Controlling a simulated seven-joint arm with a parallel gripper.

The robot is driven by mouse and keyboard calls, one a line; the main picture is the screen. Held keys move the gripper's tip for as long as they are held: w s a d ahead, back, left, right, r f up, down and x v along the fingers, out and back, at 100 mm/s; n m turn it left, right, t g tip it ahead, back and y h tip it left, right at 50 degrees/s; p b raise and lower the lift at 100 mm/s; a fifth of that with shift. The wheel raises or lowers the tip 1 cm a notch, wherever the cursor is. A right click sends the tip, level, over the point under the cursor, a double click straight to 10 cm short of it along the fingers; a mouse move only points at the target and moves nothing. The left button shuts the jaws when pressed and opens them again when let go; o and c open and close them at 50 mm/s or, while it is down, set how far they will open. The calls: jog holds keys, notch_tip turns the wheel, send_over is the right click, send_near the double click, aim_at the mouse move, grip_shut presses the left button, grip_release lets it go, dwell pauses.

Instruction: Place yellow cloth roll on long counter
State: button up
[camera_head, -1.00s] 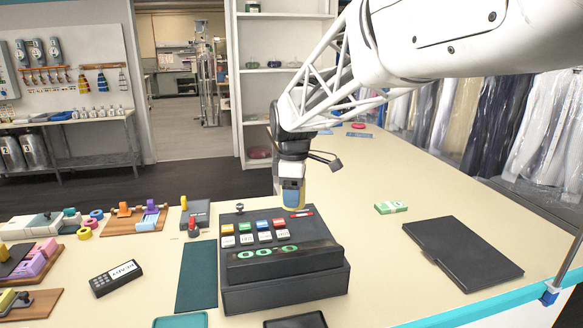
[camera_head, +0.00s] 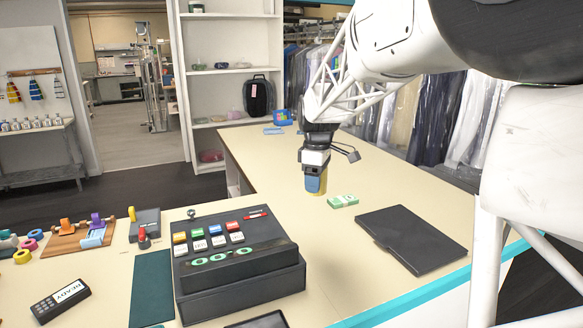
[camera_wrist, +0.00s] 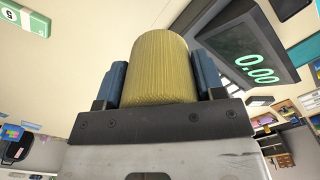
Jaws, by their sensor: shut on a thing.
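The yellow cloth roll (camera_wrist: 158,62) is ribbed and fills the middle of the wrist view. My gripper (camera_head: 315,184) is shut on it, with a blue finger on each side. In the head view only a sliver of the yellow roll (camera_head: 318,192) shows below the blue fingers. The long counter (camera_head: 262,165) is cream-topped with a teal front edge and runs from the front to the back. My gripper is over its middle, right of the cash register. I cannot tell the exact gap between roll and counter.
A black cash register (camera_head: 235,255) stands left of my gripper. A green-and-white bundle (camera_head: 342,201) and a dark flat folder (camera_head: 411,239) lie to the right. Blue items (camera_head: 281,118) sit at the far end. Counter top behind my gripper is clear.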

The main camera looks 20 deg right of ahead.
jog(key=shift+s+d+f, duration=0.15)
jog(key=shift+d+f, duration=0.5)
jog(key=shift+d, duration=0.15)
notch_tip(320, 180, down, 17)
jog(key=shift+r, duration=0.15)
send_over(310, 228)
jog(key=shift+f, duration=0.75)
jog(key=shift+f, duration=1.75)
jog(key=shift+f, duration=0.1)
jog(key=o, duration=0.9)
jog(key=shift+o, duration=0.2)
